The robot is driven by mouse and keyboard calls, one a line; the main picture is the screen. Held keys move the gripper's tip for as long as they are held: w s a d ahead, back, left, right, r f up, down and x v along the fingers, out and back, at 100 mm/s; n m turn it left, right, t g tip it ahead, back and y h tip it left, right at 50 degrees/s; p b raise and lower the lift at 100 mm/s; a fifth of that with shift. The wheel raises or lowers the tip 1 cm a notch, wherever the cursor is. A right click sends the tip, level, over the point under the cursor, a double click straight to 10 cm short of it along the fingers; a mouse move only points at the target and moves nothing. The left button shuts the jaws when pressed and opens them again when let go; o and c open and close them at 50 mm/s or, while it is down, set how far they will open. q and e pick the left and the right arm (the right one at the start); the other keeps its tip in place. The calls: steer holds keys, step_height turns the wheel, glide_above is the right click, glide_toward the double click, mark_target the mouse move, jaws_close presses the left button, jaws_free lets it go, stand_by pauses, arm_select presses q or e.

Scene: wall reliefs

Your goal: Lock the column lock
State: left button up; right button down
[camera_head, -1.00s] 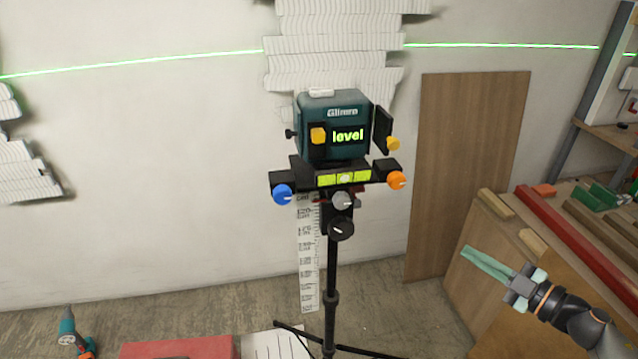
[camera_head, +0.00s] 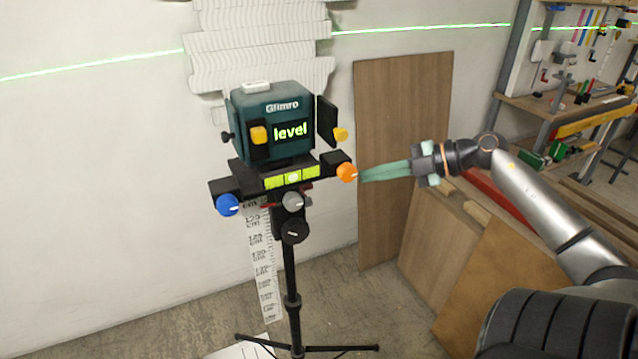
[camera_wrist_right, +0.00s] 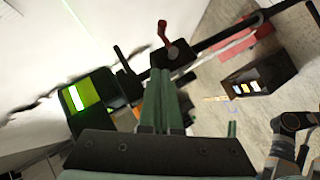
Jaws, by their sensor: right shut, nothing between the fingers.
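A dark green laser level (camera_head: 275,125) reading "level" sits on a black mount on a tripod column (camera_head: 290,280). The mount carries a blue knob (camera_head: 228,205), an orange knob (camera_head: 347,172), a grey knob (camera_head: 292,202) and a black knob (camera_head: 295,231). A red lever (camera_wrist_right: 163,33) shows on a black block in the right wrist view. Which of these is the column lock, I cannot tell. My right gripper (camera_head: 363,174) is shut and empty. Its tips appear close to the orange knob; contact is unclear. The fingers also show in the right wrist view (camera_wrist_right: 163,78). My left gripper is out of view.
The tripod legs (camera_head: 335,347) spread over the floor. A wooden board (camera_head: 385,130) leans on the wall, with a workbench and shelves (camera_head: 565,110) to the right. A green laser line crosses the wall.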

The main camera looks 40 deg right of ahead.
steer(key=b, duration=0.2)
glide_toward(304, 187)
steer(key=w+a, duration=0.1)
steer(key=a, duration=0.3)
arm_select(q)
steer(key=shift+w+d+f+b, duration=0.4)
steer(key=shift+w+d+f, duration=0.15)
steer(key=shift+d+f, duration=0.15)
arm_select(e)
steer(key=shift+w+d+f, duration=0.35)
steer(key=shift+w+f, duration=0.25)
steer(key=shift+w, duration=0.25)
steer(key=shift+w+d+f, duration=0.3)
steer(key=shift+w+f, duration=0.3)
steer(key=shift+w, duration=0.2)
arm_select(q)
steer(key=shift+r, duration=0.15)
arm_select(e)
steer(key=shift+r, duration=0.1)
